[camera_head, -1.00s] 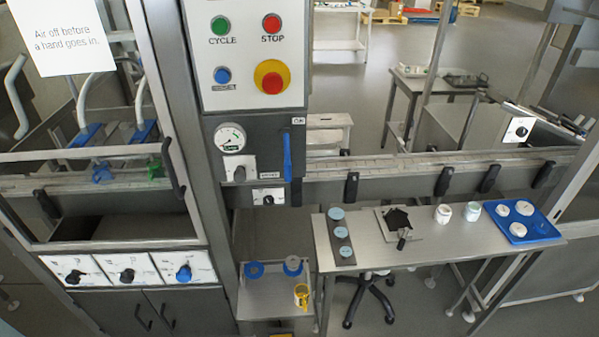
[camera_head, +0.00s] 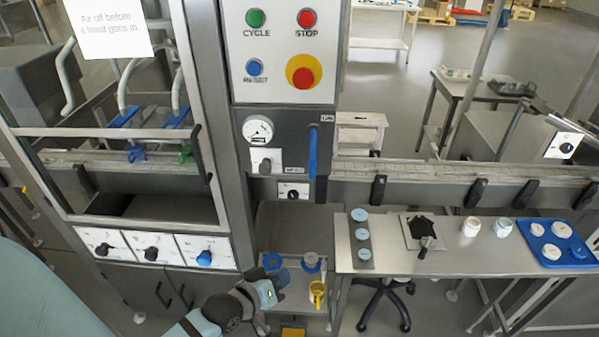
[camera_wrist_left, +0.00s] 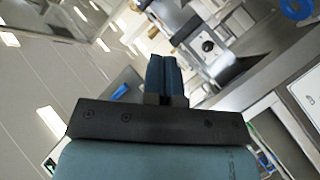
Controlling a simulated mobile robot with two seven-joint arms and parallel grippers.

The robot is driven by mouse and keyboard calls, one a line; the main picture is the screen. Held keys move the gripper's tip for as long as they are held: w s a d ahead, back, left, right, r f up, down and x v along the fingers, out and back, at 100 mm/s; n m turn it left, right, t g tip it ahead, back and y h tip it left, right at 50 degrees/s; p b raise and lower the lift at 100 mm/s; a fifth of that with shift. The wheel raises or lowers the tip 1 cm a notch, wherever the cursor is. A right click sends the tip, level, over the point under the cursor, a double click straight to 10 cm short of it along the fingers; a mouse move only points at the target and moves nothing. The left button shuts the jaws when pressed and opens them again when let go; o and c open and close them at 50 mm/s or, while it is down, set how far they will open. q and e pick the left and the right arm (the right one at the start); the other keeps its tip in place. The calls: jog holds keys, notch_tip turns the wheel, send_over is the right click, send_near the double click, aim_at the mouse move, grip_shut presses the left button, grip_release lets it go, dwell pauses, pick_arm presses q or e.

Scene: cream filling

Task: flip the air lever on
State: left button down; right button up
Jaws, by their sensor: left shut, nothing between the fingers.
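The air lever (camera_head: 313,150) is a blue handle on the grey panel below the button box, right of the round gauge (camera_head: 257,129). My right gripper is in neither view.
The button box (camera_head: 285,50) is above the lever. A low shelf with blue-topped containers (camera_head: 272,262) and a yellow cup (camera_head: 317,292) is near my left gripper. A steel table (camera_head: 385,261) stands to the right, and a glazed guard door (camera_head: 204,150) to the left.

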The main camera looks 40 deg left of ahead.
aim_at(313, 154)
pick_arm(q)
jog(key=w+a+r+n+t, duration=0.2)
jog(key=a+r+n, duration=0.3)
jog(key=r, duration=0.3)
jog(key=w+a+r+n+t+y, duration=0.1)
jog(key=w+a+r+n+t, duration=0.1)
jog(key=a+r+n, duration=0.3)
notch_tip(313, 154, up, 3)
jog(key=shift+w+a+n+y, duration=0.15)
jog(key=shift+w+n+y, duration=0.15)
jog(key=shift+w+n, duration=0.3)
jog(key=w+d+p, duration=0.3)
jog(key=w+p, duration=0.1)
jog(key=w, duration=0.8)
jog(key=shift+w+d, duration=0.15)
jog(key=shift+w, duration=0.1)
jog(key=shift+f, duration=0.1)
